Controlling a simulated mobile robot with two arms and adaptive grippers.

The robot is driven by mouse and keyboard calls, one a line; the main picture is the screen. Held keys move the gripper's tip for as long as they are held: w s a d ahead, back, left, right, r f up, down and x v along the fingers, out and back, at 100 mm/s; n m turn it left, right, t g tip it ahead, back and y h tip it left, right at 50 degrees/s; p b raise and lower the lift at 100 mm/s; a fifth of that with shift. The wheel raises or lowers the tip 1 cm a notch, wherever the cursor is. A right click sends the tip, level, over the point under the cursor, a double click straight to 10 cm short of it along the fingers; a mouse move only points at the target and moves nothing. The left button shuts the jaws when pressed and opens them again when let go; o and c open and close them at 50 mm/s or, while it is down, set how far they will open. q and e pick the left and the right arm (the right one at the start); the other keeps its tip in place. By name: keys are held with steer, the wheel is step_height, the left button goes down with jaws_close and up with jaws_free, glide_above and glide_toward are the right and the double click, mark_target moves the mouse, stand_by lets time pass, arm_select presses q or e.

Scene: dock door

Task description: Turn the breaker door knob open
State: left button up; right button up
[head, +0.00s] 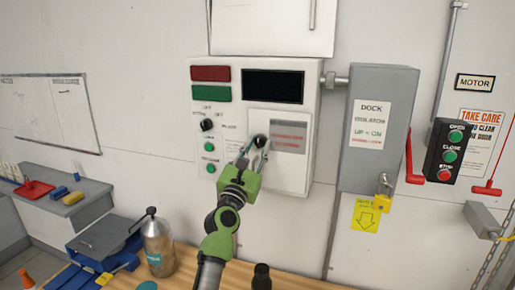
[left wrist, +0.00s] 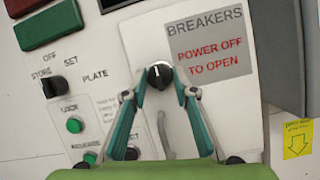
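The breaker door (head: 292,176) is a pale panel on the white control box, and it looks closed. It carries a grey label with red text, "POWER OFF TO OPEN" (left wrist: 208,55). Its black round knob (left wrist: 160,74) has a white mark and sits left of the label; it also shows in the head view (head: 260,140). My left gripper (left wrist: 161,90) is open, with one teal finger on either side of the knob and the tips close to it. I cannot tell whether they touch it. In the head view the left gripper (head: 252,153) partly covers the door's left side. My right gripper is not in view.
Left of the door are a black selector knob (head: 207,125) and green buttons (head: 210,169). A grey dock box (head: 376,160) with a red lever (head: 413,165) stands close on the right. Below is a wooden bench (head: 200,277) with a bottle (head: 158,250).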

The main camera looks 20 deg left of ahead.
arm_select(q)
steer(key=c, duration=0.4)
